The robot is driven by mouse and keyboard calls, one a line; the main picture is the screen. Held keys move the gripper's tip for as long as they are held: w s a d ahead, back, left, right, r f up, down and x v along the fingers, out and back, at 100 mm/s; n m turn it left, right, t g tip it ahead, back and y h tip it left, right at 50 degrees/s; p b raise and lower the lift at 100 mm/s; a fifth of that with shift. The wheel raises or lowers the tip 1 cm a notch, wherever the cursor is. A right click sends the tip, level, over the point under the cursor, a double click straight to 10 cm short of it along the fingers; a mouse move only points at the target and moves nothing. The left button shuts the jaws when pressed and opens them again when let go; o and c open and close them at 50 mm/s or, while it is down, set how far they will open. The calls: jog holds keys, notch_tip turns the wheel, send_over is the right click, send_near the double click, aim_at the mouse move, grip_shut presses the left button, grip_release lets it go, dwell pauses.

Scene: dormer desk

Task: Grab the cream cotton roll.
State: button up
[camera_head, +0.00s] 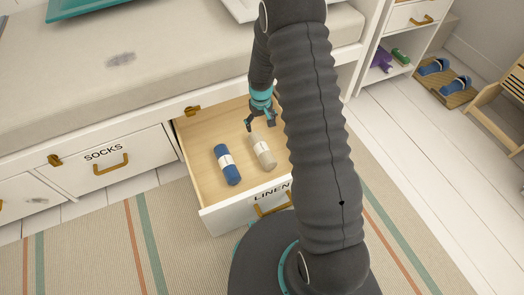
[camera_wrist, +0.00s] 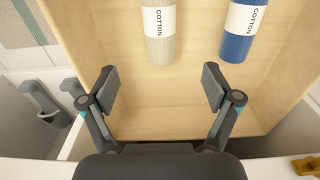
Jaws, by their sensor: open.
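The cream cotton roll (camera_head: 262,150) lies in the open linen drawer (camera_head: 200,135), with a white band around it. In the wrist view the cream roll (camera_wrist: 160,50) is cut off by the top edge, and its band reads COTTON. A blue cotton roll (camera_head: 226,164) lies to its left in the head view; it shows on the right in the wrist view (camera_wrist: 237,45). My gripper (camera_head: 260,122) is open and empty at the far end of the cream roll. In the wrist view its fingers (camera_wrist: 158,88) are spread below the roll's near end, apart from it.
The drawer walls surround both rolls, and bare drawer floor (camera_wrist: 155,115) lies between my fingers. The bench top (camera_head: 180,60) overhangs behind the drawer. A closed socks drawer (camera_head: 110,165) is to the left. A striped rug (camera_head: 120,235) covers the floor in front.

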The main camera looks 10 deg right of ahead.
aim_at(262, 146)
notch_tip(262, 146, down, 12)
jog(key=shift+r+b, duration=0.2)
jog(key=shift+b, duration=0.15)
jog(key=f, duration=0.2)
jog(key=s+f, duration=0.1)
jog(key=f, duration=0.1)
jog(key=shift+d+f, duration=0.1)
jog(key=shift+d, duration=0.05)
jog(key=shift+f, duration=0.55)
jog(key=c, duration=1.4)
jog(key=shift+o, duration=0.2)
jog(key=shift+r, duration=0.15)
